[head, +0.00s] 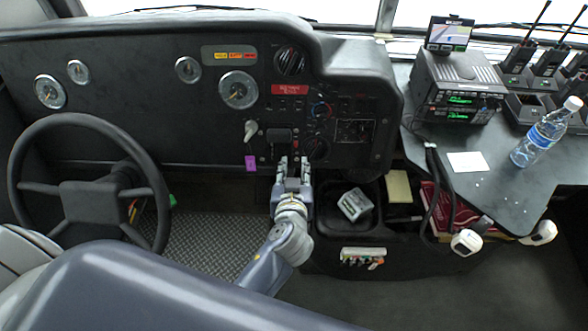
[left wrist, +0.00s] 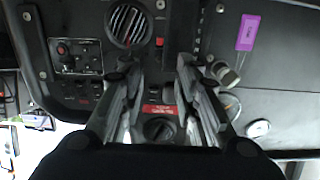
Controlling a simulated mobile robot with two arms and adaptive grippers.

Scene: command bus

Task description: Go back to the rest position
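My left gripper (head: 292,165) is in front of the lower dashboard (head: 200,130), near the middle of the head view. Its fingers point up toward the panel and stand apart. In the left wrist view the two fingers (left wrist: 158,75) are also apart, with only the panel showing between them. I see nothing held in it. I cannot tell whether the fingertips touch the panel. My right gripper is in neither view.
The steering wheel (head: 85,190) is on the left. A purple tag (head: 250,163) and a light lever (head: 251,130) are just left of the gripper. Right of it are a bin with a grey box (head: 355,204), a radio (head: 455,85) and a water bottle (head: 545,132) on the side counter.

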